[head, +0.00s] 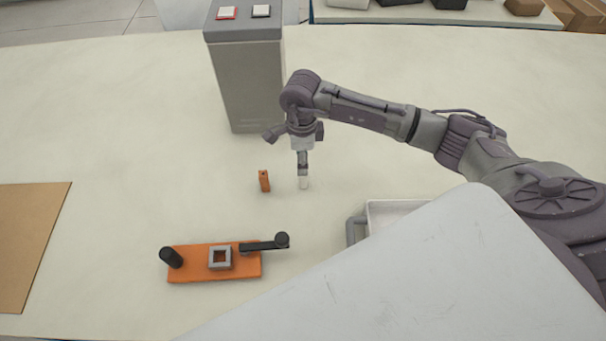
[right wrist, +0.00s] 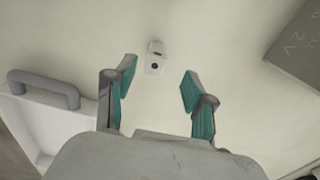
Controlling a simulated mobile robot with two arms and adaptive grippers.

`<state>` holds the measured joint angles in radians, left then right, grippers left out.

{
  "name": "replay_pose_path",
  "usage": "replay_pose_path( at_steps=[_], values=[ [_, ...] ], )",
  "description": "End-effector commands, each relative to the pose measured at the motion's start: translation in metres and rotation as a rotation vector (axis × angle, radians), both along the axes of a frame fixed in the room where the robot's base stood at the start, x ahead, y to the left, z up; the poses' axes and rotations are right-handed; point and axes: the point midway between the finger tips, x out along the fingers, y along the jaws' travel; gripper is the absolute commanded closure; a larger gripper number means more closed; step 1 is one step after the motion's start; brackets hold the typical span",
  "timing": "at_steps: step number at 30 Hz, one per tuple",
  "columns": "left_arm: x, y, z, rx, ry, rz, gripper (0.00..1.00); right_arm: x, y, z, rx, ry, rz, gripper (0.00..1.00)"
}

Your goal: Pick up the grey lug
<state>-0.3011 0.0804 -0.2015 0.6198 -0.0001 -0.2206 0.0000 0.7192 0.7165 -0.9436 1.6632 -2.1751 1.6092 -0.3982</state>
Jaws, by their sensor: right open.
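The grey lug, a small pale block, stands on the table in the head view (head: 304,184). In the right wrist view the lug (right wrist: 155,65) shows a dark round hole and lies just beyond the fingertips, between their lines. My right gripper (head: 303,172) points down over the lug in the head view. In the right wrist view my right gripper (right wrist: 158,75) is open, its teal-padded fingers apart with nothing between them. My left gripper is not in view.
A small orange block (head: 264,181) stands left of the lug. An orange fixture (head: 190,268) with a square grey socket (head: 220,258) and black knobs lies nearer. A grey box (head: 250,90) stands behind. A white tray (head: 395,207) is to the right.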

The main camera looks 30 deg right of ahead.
Motion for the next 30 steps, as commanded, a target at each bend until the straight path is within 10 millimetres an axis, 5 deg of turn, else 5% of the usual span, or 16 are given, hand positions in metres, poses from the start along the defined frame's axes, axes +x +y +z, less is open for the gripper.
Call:
replay_pose_path(
  at_steps=[9, 18, 28, 30],
  values=[
    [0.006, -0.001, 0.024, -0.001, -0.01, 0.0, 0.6, -0.006, 0.0, -0.042, 0.001, 0.005, 0.0, 0.46],
    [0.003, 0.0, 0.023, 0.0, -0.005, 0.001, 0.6, -0.006, 0.0, -0.049, 0.001, 0.002, 0.001, 0.46],
    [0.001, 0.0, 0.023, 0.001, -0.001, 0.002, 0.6, -0.006, -0.001, -0.049, 0.001, 0.002, 0.0, 0.99],
    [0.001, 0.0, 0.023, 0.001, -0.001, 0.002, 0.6, -0.006, -0.001, -0.049, 0.001, 0.002, 0.0, 1.0]
  ],
)
